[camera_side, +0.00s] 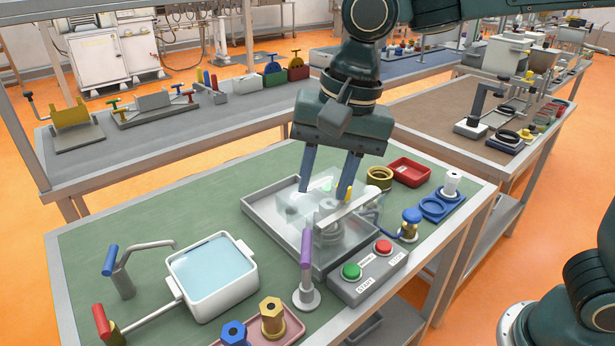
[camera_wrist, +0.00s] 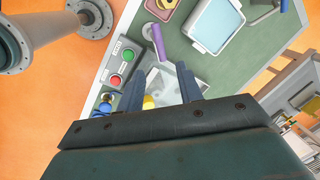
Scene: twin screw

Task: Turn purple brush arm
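The purple brush arm (camera_side: 306,250) stands upright on a round grey base near the front of the green table, beside the grey metal tray. In the wrist view the purple brush arm (camera_wrist: 158,46) lies beyond the fingertips. My gripper (camera_side: 323,194) points down over the tray, behind and above the purple arm and apart from it. Its two fingers are spread, with no object visibly held between them. In the wrist view my gripper (camera_wrist: 160,85) also shows its fingers apart. The clear guard partly overlaps the fingertips, so I cannot tell whether they touch it.
A clear guard (camera_side: 290,209) and a grey fixture stand in the tray (camera_side: 262,221). A control box with green (camera_side: 351,271) and red (camera_side: 383,247) buttons is right of the purple arm. A white water basin (camera_side: 212,278) is left. A pink tray (camera_side: 290,331) with hex fittings is in front.

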